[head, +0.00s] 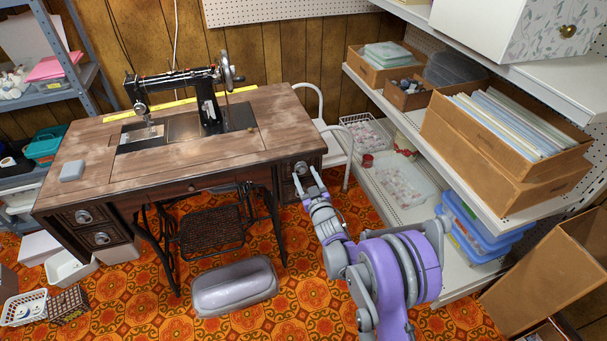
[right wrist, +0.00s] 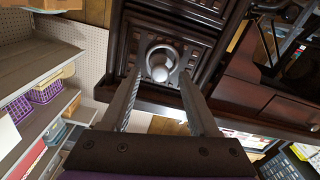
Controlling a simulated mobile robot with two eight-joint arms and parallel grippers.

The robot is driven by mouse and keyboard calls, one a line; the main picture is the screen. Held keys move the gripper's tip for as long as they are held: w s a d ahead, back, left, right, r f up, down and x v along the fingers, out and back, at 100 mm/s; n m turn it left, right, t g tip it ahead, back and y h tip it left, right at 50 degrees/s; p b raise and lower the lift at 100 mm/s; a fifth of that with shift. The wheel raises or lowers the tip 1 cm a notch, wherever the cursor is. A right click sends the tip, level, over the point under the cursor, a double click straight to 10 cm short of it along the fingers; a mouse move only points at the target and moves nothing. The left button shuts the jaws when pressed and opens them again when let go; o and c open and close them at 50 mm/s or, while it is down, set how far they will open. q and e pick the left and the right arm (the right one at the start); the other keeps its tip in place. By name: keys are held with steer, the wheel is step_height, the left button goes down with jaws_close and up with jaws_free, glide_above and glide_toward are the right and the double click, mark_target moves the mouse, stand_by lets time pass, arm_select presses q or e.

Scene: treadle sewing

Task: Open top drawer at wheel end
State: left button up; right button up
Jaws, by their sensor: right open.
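The treadle sewing table (head: 190,150) has a black machine with its handwheel (head: 227,70) at the right end. Under that end is a dark carved top drawer (right wrist: 195,50) with a round metal knob and ring plate (right wrist: 160,62); the knob also shows in the head view (head: 301,168). The drawer looks closed. My right gripper (head: 306,172) is open in front of it. In the right wrist view its fingers (right wrist: 158,85) lie on either side of the knob, with a visible gap and nothing held; contact cannot be told. My left gripper is out of view.
A lower carved drawer (right wrist: 190,8) adjoins the top one. A white chair (head: 338,140) stands close beside the table's right end. Shelves (head: 400,120) run along the right.

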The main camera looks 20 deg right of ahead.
steer(key=shift+w, duration=0.95)
steer(key=shift+c, duration=0.3)
jaws_close()
stand_by(0.5)
